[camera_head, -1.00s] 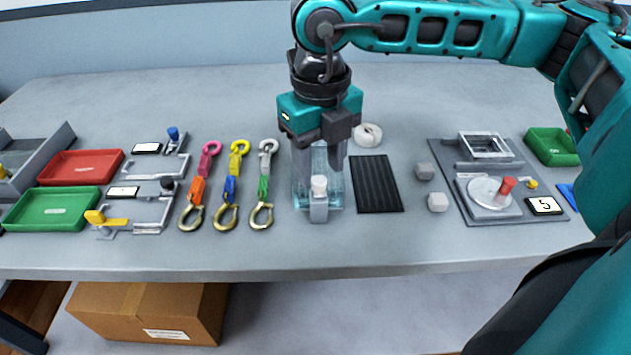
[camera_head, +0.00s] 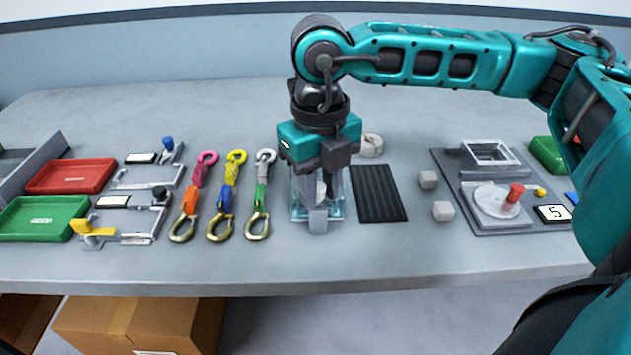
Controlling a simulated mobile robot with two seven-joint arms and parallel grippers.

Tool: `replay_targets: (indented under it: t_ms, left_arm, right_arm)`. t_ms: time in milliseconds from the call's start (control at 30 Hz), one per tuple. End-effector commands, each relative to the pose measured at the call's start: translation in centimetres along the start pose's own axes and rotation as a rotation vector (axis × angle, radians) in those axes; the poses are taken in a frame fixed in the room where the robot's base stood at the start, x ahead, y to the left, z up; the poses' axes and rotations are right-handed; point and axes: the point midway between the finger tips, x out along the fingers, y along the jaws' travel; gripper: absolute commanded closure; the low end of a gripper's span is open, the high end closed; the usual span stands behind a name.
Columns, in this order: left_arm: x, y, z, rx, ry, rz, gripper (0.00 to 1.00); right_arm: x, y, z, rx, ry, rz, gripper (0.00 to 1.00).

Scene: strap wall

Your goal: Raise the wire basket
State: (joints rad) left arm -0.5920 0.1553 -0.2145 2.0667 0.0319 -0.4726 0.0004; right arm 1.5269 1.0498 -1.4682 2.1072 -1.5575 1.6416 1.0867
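A clear tank (camera_head: 336,208) stands at the middle of the table, with a grey upright post (camera_head: 318,218) at its front. The wire basket is not clearly visible; the tank's inside is largely covered by my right gripper. My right gripper (camera_head: 325,194) points straight down over the tank, its dark fingertips low at the top of the post. A pale knob there is mostly hidden by the fingers. I cannot tell whether the fingers touch or grip it. My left gripper is not in view.
Several colored straps with hooks (camera_head: 227,195) lie left of the tank. A black ribbed mat (camera_head: 379,193) and two grey cubes (camera_head: 443,211) lie right. A fixture plate with a red-knobbed disc (camera_head: 498,203) is farther right. Red (camera_head: 72,177) and green (camera_head: 43,218) trays sit left.

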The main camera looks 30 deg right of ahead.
Motion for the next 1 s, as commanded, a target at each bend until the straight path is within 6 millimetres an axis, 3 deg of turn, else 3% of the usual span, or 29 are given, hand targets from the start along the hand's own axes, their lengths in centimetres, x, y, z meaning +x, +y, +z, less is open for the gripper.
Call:
replay_targets:
  t_ms: [433,1000]
  left_arm:
    - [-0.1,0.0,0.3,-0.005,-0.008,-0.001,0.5]
    - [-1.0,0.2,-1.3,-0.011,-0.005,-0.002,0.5]
  right_arm:
    - [-0.3,0.4,0.0,-0.009,-0.003,0.01,0.87]
    - [-3.2,0.5,0.0,-0.011,-0.007,0.013,0.87]
